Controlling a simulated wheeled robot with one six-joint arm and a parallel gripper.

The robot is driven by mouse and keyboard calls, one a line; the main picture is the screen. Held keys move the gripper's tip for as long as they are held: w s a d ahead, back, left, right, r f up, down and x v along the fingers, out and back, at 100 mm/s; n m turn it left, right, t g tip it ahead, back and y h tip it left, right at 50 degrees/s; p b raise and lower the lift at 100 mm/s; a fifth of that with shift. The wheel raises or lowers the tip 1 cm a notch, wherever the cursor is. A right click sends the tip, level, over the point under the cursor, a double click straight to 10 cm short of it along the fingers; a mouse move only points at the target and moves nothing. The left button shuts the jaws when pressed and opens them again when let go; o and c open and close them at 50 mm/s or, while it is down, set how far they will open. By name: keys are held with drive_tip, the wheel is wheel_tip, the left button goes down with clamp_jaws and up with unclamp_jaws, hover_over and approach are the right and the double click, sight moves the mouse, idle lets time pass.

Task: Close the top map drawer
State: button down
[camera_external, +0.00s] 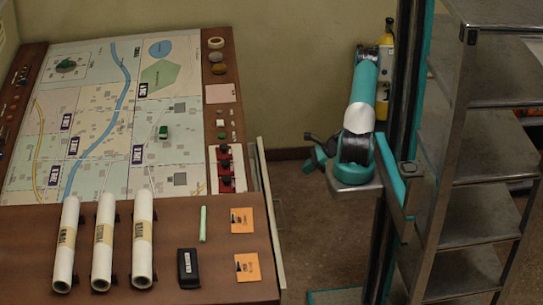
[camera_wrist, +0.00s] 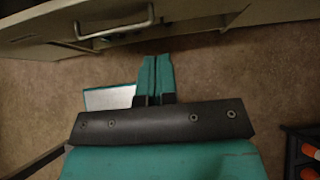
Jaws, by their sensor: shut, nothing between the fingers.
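The top map drawer (camera_external: 270,220) is on the right side of the brown console desk. Its pale front stands a little out from the desk edge, with a narrow gap between. In the wrist view a pale drawer front with a metal bar handle (camera_wrist: 116,30) crosses the top left; I cannot tell for certain which drawer it is. My gripper (camera_external: 312,163) is to the right of the drawer, apart from it. In the wrist view my gripper (camera_wrist: 155,62) shows two teal fingers together, empty, pointing toward the drawer fronts. The drawer's inside is mostly hidden.
The desk holds a map board (camera_external: 100,110), several rolled maps (camera_external: 103,240), a black box (camera_external: 188,268) and orange cards (camera_external: 242,220). A metal shelf rack (camera_external: 480,195) stands at the right. Open floor (camera_external: 300,235) lies between desk and arm. A dark unit (camera_wrist: 302,150) shows at the wrist view's lower right.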

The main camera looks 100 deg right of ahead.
drive_tip(key=w+r+x, duration=0.2)
drive_tip(key=x, duration=1.1)
drive_tip(key=shift+a, duration=0.15)
drive_tip(key=shift+r, duration=0.1)
drive_tip(key=w, duration=0.6)
drive_tip(key=shift+w+p, duration=0.25)
drive_tip(key=shift+p, duration=0.15)
